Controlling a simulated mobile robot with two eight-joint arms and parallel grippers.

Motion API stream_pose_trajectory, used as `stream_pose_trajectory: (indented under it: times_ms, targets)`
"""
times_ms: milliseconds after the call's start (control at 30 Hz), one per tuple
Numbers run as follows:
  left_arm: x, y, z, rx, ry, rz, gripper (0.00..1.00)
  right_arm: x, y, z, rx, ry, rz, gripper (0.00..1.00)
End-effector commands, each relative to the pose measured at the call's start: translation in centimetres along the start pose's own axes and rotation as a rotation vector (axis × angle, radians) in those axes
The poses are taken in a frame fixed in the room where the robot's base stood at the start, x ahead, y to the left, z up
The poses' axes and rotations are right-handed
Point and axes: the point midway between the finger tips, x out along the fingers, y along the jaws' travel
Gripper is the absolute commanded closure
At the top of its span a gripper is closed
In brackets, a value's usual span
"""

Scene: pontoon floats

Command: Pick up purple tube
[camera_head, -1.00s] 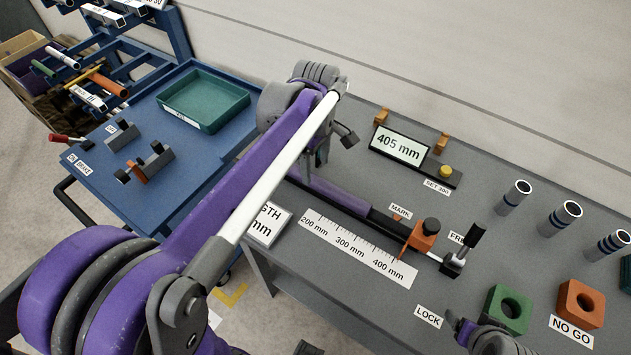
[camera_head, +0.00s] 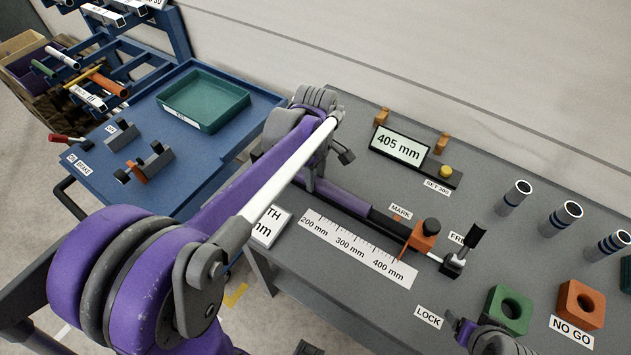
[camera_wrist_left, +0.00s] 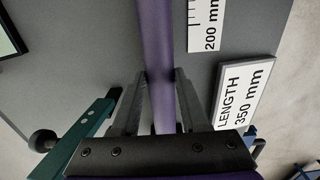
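My left gripper (camera_head: 312,184) is over the tube's left part. In the left wrist view the tube (camera_wrist_left: 154,35) runs down between the two fingers of my left gripper (camera_wrist_left: 161,76). One finger is on each side, close to it; firm contact cannot be made out. The tube's left end is hidden by my left arm. My right gripper (camera_head: 462,327) shows only partly at the bottom edge.
An orange stop (camera_head: 425,235) and a black-handled clamp (camera_head: 462,255) stand at the tube's right. A ruler plate (camera_head: 358,248) and a length sign (camera_head: 270,227) lie in front; a 405 mm display (camera_head: 399,147) stands behind. Green (camera_head: 510,309) and orange (camera_head: 580,303) gauge blocks are at right.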

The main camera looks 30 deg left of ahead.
Motion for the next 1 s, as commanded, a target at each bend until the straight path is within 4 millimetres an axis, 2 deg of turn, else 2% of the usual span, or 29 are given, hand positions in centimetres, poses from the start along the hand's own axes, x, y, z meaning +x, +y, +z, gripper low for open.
stream_pose_trajectory:
  times_ms: [33, 167, 1000]
  targets:
    - [-0.01, 0.01, 0.00, 0.000, 0.000, 0.000, 0.79, 0.00, 0.00, 0.00, 0.000, 0.000, 0.000, 0.26]
    - [-0.02, 0.01, 0.00, 0.000, 0.000, 0.000, 1.00, 0.00, 0.00, 0.00, 0.000, 0.000, 0.000, 0.26]
    - [-0.04, 0.01, -0.01, 0.000, 0.000, 0.000, 1.00, 0.00, 0.00, 0.00, 0.000, 0.000, 0.000, 0.26]
